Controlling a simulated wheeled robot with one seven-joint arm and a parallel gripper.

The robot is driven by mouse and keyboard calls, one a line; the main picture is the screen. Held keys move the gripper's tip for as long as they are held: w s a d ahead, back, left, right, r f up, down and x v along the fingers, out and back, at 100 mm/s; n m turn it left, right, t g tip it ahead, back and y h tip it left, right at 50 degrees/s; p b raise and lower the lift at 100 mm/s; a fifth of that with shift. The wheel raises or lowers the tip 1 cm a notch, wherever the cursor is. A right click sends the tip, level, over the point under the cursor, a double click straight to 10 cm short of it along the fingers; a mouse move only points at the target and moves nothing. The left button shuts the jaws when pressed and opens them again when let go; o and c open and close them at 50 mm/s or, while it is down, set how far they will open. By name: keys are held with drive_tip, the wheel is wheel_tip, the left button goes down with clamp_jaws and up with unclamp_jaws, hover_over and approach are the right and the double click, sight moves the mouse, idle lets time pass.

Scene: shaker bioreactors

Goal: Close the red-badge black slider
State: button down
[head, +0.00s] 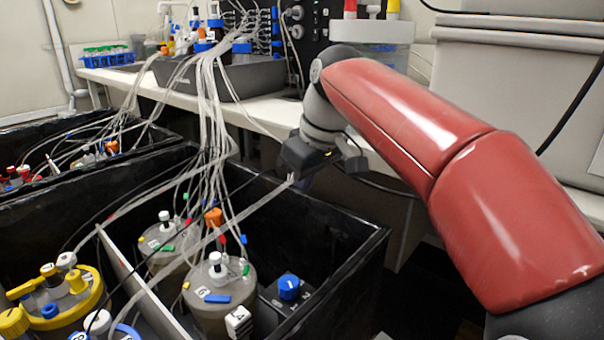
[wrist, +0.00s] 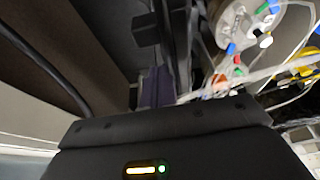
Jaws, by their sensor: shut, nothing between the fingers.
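Two open black box-like sliders show in the head view. The nearer one (head: 340,222) holds lidded vessels, and the other (head: 60,122) lies further back at the left. I see no red badge on either, so I cannot tell which one is the red-badge slider. My gripper (head: 305,184) is over the back part of the nearer slider, in front of the bench edge. In the wrist view my gripper's dark fingers (wrist: 158,87) are together with nothing between them. Whether they touch the slider is unclear.
Grey-lidded vessels (head: 222,285) and a yellow-ringed vessel (head: 65,295) stand in the nearer slider. Many clear tubes (head: 208,110) run from the bench (head: 255,112) down to them, passing close to my gripper. A blue-knobbed black block (head: 288,288) sits at the slider's right.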

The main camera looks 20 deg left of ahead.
drive_tip(key=shift+s+d+r, duration=0.1)
drive_tip(key=shift+s+d, duration=0.1)
drive_tip(key=shift+d, duration=0.5)
drive_tip(key=shift+s+d+r, duration=0.1)
drive_tip(key=shift+s+d, duration=0.1)
drive_tip(key=shift+d, duration=0.5)
drive_tip(key=d, duration=0.2)
drive_tip(key=s+d+b, duration=0.1)
drive_tip(key=d, duration=0.2)
drive_tip(key=shift+s+d, duration=0.3)
drive_tip(key=shift+r, duration=0.1)
